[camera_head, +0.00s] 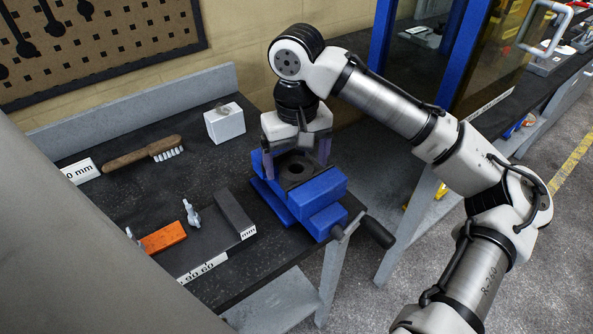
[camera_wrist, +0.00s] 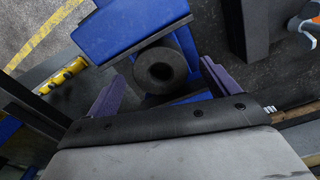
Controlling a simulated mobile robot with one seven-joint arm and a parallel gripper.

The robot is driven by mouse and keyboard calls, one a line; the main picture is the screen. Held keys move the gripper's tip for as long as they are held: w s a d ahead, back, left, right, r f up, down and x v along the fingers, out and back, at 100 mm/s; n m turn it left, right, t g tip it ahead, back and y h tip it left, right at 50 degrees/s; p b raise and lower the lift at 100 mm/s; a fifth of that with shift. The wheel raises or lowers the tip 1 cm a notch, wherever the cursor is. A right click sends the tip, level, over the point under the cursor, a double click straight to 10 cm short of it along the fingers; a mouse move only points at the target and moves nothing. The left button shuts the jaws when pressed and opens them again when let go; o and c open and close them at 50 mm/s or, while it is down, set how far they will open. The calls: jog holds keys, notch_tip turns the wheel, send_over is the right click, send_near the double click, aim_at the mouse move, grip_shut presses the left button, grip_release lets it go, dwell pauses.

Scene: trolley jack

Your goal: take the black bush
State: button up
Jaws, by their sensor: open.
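The black bush (camera_wrist: 160,70) is a dark cylinder with a round hole, seen nearly end-on in the wrist view. It sits at the blue vise (camera_wrist: 130,24), beside a blue jaw. In the head view the bush (camera_head: 296,168) shows as a dark ring on top of the vise (camera_head: 318,190). My gripper (camera_head: 296,162) is open above the vise, pointing down, with one purple finger on each side of the bush. In the wrist view my gripper's fingers (camera_wrist: 160,82) stand apart with the bush between them. I cannot tell whether either finger touches it.
The vise handle (camera_head: 376,232) sticks out at the front right. On the bench to the left lie a wooden brush (camera_head: 142,153), a white block (camera_head: 224,122), an orange block (camera_head: 162,237) and a dark bar (camera_head: 234,213). Bare bench top lies between the brush and the bar.

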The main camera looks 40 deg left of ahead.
jog(key=shift+f, duration=1.25)
jog(key=c, duration=1.5)
jog(key=shift+d+r, duration=0.1)
jog(key=shift+r, duration=0.05)
